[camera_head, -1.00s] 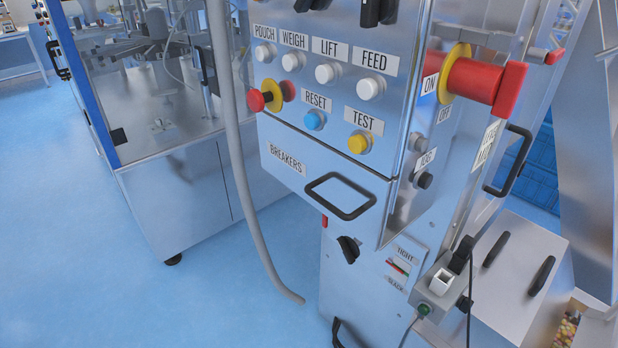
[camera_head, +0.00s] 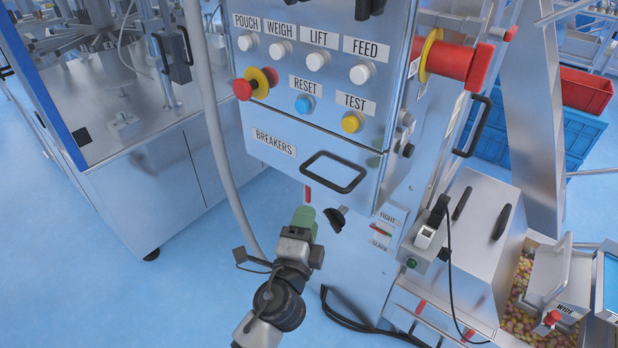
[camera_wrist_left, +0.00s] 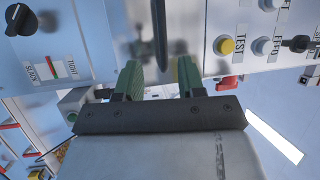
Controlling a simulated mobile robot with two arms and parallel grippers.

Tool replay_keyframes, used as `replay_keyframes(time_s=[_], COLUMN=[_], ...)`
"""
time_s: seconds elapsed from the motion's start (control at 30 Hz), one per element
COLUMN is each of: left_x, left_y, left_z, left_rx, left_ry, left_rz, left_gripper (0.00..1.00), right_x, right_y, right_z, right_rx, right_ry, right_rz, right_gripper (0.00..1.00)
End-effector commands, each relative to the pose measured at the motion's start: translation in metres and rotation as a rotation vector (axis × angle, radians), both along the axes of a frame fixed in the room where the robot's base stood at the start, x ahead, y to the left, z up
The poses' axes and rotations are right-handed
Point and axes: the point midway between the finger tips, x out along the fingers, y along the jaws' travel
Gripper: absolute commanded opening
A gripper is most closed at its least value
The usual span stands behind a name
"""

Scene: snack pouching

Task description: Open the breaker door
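The breaker door (camera_head: 262,170) is the silver panel labelled BREAKERS on the front of the control cabinet, and it looks shut. Its black loop handle (camera_head: 345,189) is at the door's lower right. My left gripper (camera_head: 306,212) is just below and left of the handle in the head view. In the left wrist view its two green fingers (camera_wrist_left: 160,80) are apart. A dark bar of the handle (camera_wrist_left: 158,35) reaches toward the gap between them. I cannot tell whether they touch it. My right gripper is not in view.
Buttons and a red-and-yellow knob (camera_head: 254,84) sit above the door. A black rotary knob (camera_head: 336,218) and a TIGHT/SLACK gauge (camera_head: 381,234) are below it. A grey hose (camera_head: 213,130) hangs at the left. A steel box (camera_head: 478,240) stands at the right.

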Motion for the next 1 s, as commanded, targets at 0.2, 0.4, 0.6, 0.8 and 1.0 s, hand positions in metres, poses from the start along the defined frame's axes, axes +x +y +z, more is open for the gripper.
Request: replay_keyframes(time_s=[0.2,0.4,0.6,0.8,1.0], left_x=[0.022,0.06,0.089,0.102,0.103], left_y=[-0.006,-0.014,-0.022,-0.024,-0.024], left_z=[0.011,0.017,0.021,0.022,0.022], left_rx=[0.005,0.004,0.003,0.003,0.002], left_ry=[-0.014,-0.013,-0.011,-0.01,-0.01], left_rz=[0.001,0.002,0.001,0.001,0.0], left_gripper=[0.39,0.39,0.39,0.39,0.39], right_x=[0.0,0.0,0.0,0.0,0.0], right_y=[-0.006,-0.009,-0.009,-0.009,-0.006], right_z=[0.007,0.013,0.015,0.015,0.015], right_rx=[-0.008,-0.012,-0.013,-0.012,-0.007], right_ry=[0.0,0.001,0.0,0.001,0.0], right_rz=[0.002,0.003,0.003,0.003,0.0], right_gripper=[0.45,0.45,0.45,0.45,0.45])
